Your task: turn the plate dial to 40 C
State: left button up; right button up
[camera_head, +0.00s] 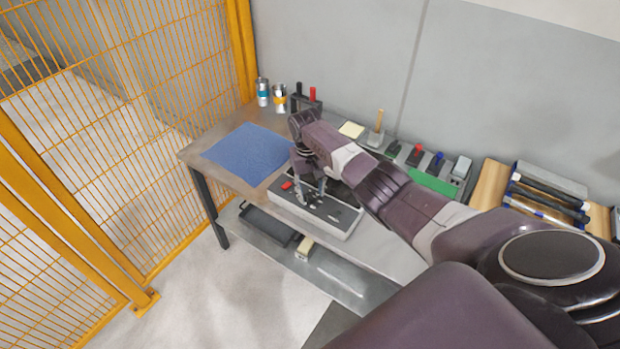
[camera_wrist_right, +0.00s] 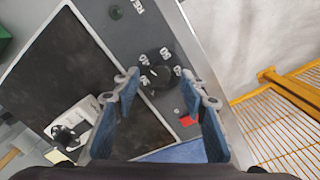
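The plate unit (camera_head: 347,224) stands on the bench, with a light body and a dark grey control panel. In the head view the right gripper (camera_head: 310,192) hides the dial. My left gripper is not in view.
A blue mat (camera_head: 247,152) lies left of the unit. Metal cans (camera_head: 263,92) and a rack with red and black handles stand behind it. Several tools and a green mat (camera_head: 433,182) lie along the wall. A yellow mesh fence (camera_head: 120,120) closes the left side.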

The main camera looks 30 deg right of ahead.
aim_at(309, 196)
notch_tip(309, 196, up, 11)
jog(key=shift+a, duration=0.25)
dwell(0.5)
